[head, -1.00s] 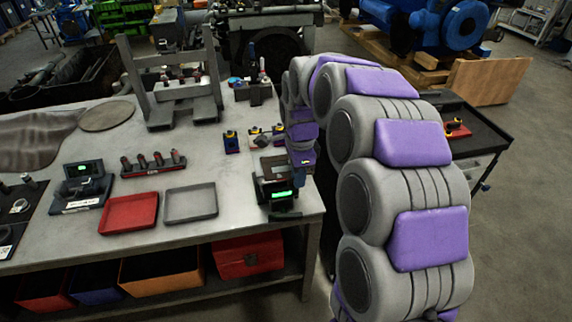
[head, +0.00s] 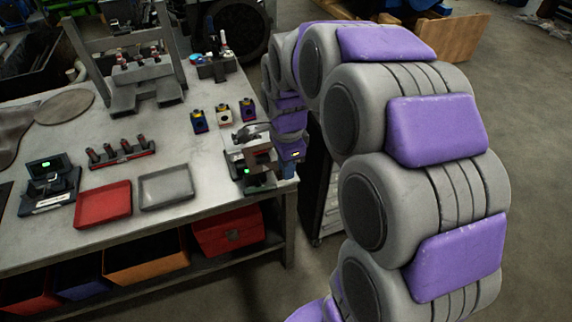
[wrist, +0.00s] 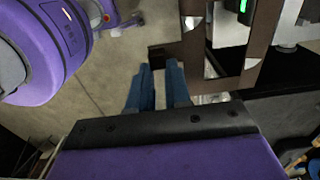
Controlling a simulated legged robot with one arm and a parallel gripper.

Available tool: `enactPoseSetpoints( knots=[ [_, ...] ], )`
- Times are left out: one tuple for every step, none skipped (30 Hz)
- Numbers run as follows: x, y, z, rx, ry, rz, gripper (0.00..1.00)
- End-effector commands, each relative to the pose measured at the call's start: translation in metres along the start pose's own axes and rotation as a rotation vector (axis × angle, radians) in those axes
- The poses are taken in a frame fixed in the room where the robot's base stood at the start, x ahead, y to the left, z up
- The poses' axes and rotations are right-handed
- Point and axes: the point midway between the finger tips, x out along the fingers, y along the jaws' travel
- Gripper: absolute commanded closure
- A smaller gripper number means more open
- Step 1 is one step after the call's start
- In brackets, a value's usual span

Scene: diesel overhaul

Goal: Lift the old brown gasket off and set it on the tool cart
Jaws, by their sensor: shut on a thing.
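The old brown gasket (wrist: 192,62) is a flat angular frame with openings. In the wrist view my gripper (wrist: 158,68), with two blue fingers, is shut on a dark tab at the gasket's edge. In the head view the gasket (head: 262,163) shows as a small brown piece by the dark fixture with a green light (head: 250,181), near the bench's right corner. I cannot tell whether it touches the fixture. The tool cart (head: 326,200) shows only as grey drawers behind my arm; its top is hidden.
The bench (head: 203,215) holds a red tray (head: 104,204), a grey tray (head: 166,187), a rack of injector-like parts (head: 120,154) and several small blocks, one of them (head: 198,121) near the fixture. Open floor (head: 520,120) lies to the right.

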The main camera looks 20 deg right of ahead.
Motion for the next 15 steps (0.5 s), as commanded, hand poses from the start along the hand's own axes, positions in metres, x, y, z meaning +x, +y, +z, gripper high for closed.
enactPoseSetpoints(
  knots=[
    [-0.003,0.000,0.001,-0.001,0.002,-0.001,1.00],
    [-0.004,0.000,0.001,-0.001,0.002,-0.001,1.00],
    [-0.005,0.000,0.002,-0.001,0.003,-0.001,1.00],
    [-0.007,0.000,0.002,-0.001,0.003,-0.001,1.00],
    [-0.007,0.000,0.001,-0.001,0.003,-0.002,1.00],
    [-0.008,-0.001,0.001,-0.001,0.002,-0.002,1.00],
    [-0.009,0.000,0.000,-0.001,0.001,-0.002,1.00],
    [-0.009,0.000,0.000,-0.001,0.001,-0.001,1.00],
    [-0.009,0.000,-0.001,-0.001,0.000,-0.001,1.00],
    [-0.010,-0.001,-0.001,-0.001,0.000,-0.001,1.00],
    [-0.011,-0.001,-0.001,-0.001,0.000,-0.002,1.00],
    [-0.012,-0.001,-0.002,-0.001,0.000,-0.002,1.00],
    [-0.014,-0.001,-0.002,-0.001,-0.001,-0.002,1.00],
    [-0.016,-0.001,-0.003,-0.001,-0.001,-0.003,1.00],
    [-0.020,-0.001,-0.003,0.000,-0.001,-0.003,1.00]
  ],
)
